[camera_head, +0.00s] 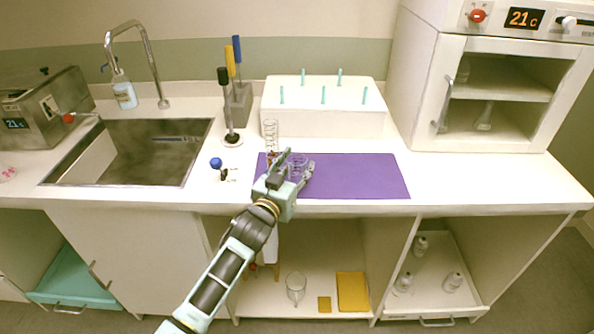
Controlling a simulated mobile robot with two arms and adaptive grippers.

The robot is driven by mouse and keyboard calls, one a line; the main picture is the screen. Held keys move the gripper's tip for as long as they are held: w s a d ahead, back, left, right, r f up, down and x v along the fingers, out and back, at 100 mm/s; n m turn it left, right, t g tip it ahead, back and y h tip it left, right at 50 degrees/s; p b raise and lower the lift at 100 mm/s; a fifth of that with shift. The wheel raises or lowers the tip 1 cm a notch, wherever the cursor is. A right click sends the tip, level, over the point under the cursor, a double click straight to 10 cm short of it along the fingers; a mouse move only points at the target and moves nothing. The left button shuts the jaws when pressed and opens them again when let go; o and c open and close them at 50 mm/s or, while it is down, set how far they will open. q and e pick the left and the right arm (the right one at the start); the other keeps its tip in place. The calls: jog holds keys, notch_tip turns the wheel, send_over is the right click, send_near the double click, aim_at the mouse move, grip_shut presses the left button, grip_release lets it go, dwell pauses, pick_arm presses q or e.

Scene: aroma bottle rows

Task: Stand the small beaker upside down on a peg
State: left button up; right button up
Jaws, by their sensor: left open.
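A small clear beaker (299,162) stands on the purple mat (365,175) on the counter, partly hidden by my left gripper. My left gripper (295,168) is open at the beaker, with one finger to its left and one to its right. I cannot tell whether the fingers touch the glass. Behind the mat is a white peg block (322,120) with several upright teal pegs (323,94) on its top. The pegs are bare. My right gripper is out of view.
A stand with a black-topped tool (228,110) and a sink (130,150) are further left. An oven-like cabinet (425,80) stands right. The mat's right half is clear.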

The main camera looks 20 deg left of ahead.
pick_arm(q)
jog(key=shift+c, duration=0.4)
jog(key=c, duration=0.8)
jog(key=shift+c, duration=0.2)
